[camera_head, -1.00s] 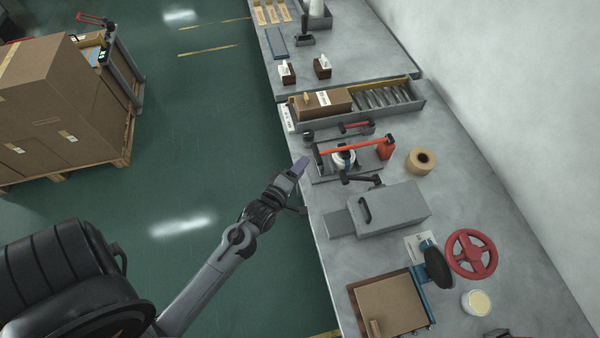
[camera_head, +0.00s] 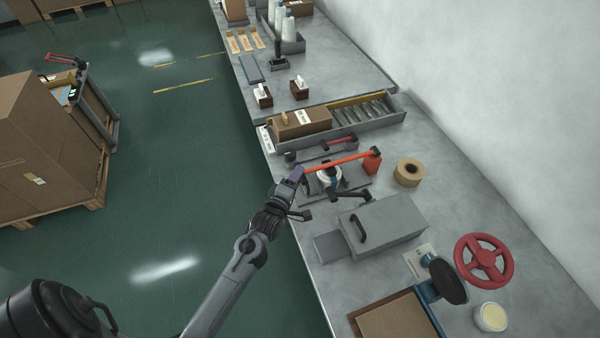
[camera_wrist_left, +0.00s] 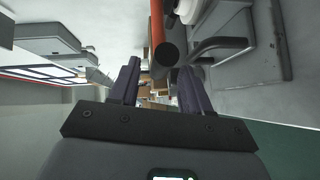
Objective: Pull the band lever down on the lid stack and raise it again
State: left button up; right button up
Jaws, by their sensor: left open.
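The band lever (camera_head: 338,161) is an orange-red bar over a grey fixture on the bench. It runs from an orange post at its right to a free end at the left. The lid stack (camera_head: 328,177) is a small white round piece under the bar, partly covered by it. My left gripper (camera_head: 297,174) is at the lever's free end. In the left wrist view my left gripper (camera_wrist_left: 158,72) has its two purple fingers apart, with the dark round end of the lever (camera_wrist_left: 169,52) near the fingertips, closer to the right one. Contact cannot be told. My right gripper is out of view.
A grey box with a handle (camera_head: 385,228) stands just in front of the fixture. A tape roll (camera_head: 409,172) lies to the right. A tray with a carton (camera_head: 345,116) is behind. A red handwheel (camera_head: 482,258) is at the front right. Open floor lies left of the bench.

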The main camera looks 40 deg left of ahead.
pick_arm(q)
jog(key=shift+x, duration=1.6)
jog(key=shift+c, duration=0.2)
grip_shut()
